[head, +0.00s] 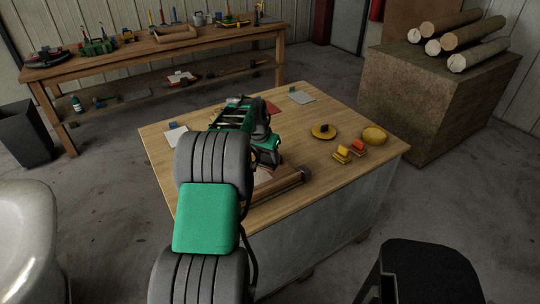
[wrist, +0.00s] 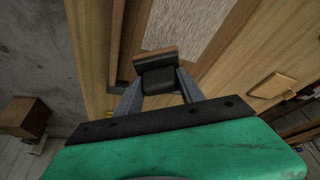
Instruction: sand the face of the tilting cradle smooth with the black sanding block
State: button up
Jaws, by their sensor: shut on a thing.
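The black sanding block (wrist: 160,80), with a brown strip along its far edge, is between the fingertips of my gripper (wrist: 158,84) in the wrist view. My gripper is shut on it. The cradle shows in the wrist view as a wooden frame with a pale speckled face (wrist: 178,22), just beyond the block. I cannot tell whether the block touches this face. In the head view the cradle's brown wooden frame (head: 277,186) lies on the near part of the table, partly behind my arm.
The wooden table (head: 330,112) also bears a yellow dish (head: 323,132), a yellow bowl (head: 374,135), a yellow block (head: 342,155), an orange-red block (head: 359,147) and a grey sheet (head: 301,97). A black stool (head: 430,265) stands at near right. A workbench (head: 150,48) and logs (head: 462,33) are behind.

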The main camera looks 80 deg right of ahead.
jog(key=shift+s+d, duration=0.2)
jog(key=shift+s, duration=0.35)
jog(key=shift+w+d, duration=0.1)
jog(key=shift+d, duration=0.05)
jog(key=w+d+p, duration=0.1)
jog(key=w+d, duration=0.1)
jog(key=w+d+p, duration=0.2)
jog(key=w+d, duration=0.1)
jog(key=shift+w+d, duration=0.1)
jog(key=shift+w, duration=0.15)
jog(key=w+a, duration=1.1)
jog(key=shift+w+a, duration=0.25)
jog(key=shift+w, duration=0.05)
jog(key=s+a+b, duration=0.2)
jog(key=s+a, duration=0.3)
jog(key=shift+s+f, duration=0.1)
jog(key=shift+s, duration=0.15)
jog(key=shift+s+a+f+b, duration=0.15)
jog(key=shift+f+b, duration=0.3)
jog(key=shift+f, duration=0.05)
jog(key=shift+s+a+f+b, duration=0.15)
jog(key=shift+f+b, duration=0.3)
jog(key=shift+w+d+f, duration=0.1)
jog(key=shift+f, duration=0.2)
jog(key=shift+f+b, duration=0.8)
